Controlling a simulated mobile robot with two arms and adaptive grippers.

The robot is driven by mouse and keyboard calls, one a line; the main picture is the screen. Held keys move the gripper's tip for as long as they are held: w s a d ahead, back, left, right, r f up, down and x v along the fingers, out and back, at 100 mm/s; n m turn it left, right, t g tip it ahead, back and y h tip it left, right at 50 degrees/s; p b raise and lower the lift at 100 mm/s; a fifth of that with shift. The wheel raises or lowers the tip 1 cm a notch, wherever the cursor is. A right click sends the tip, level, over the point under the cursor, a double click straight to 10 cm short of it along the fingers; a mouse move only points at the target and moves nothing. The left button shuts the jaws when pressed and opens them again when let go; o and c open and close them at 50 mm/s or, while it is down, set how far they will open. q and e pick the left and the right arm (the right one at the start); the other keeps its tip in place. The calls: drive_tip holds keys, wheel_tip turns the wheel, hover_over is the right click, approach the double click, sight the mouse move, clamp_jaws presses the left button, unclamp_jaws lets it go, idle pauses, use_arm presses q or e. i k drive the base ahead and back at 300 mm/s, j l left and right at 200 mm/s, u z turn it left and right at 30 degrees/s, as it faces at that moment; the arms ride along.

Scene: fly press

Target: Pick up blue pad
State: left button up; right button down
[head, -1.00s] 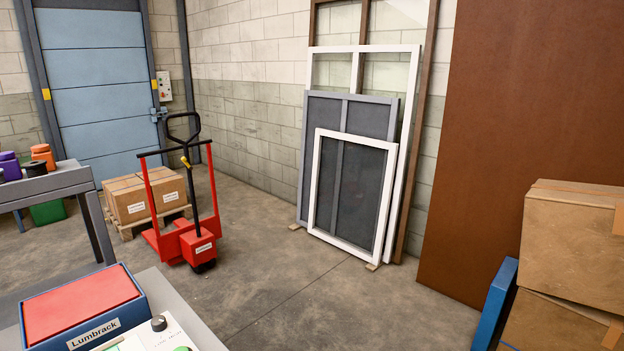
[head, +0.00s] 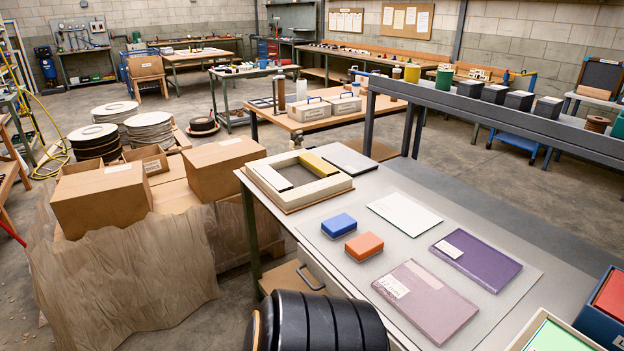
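The blue pad (head: 338,225) is a small rounded block lying flat on the grey worktable (head: 478,215). A similar orange pad (head: 364,246) lies just in front of it and to the right, with a small gap between them. The blue pad's top is uncovered and nothing touches it from above. Neither my left nor my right gripper is in view.
Behind the pads are a square frame (head: 256,186) and a white sheet (head: 404,214). Purple (head: 476,259) and mauve (head: 425,301) panels lie to the right. A raised grey shelf (head: 480,108) runs along the right. Cardboard boxes (head: 101,199) stand left of the table.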

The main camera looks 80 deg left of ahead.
sight(341, 225)
drive_tip(key=u, duration=2.55)
drive_tip(key=i+j+z, duration=0.2)
drive_tip(key=i+j, duration=0.05)
drive_tip(key=j, duration=0.05)
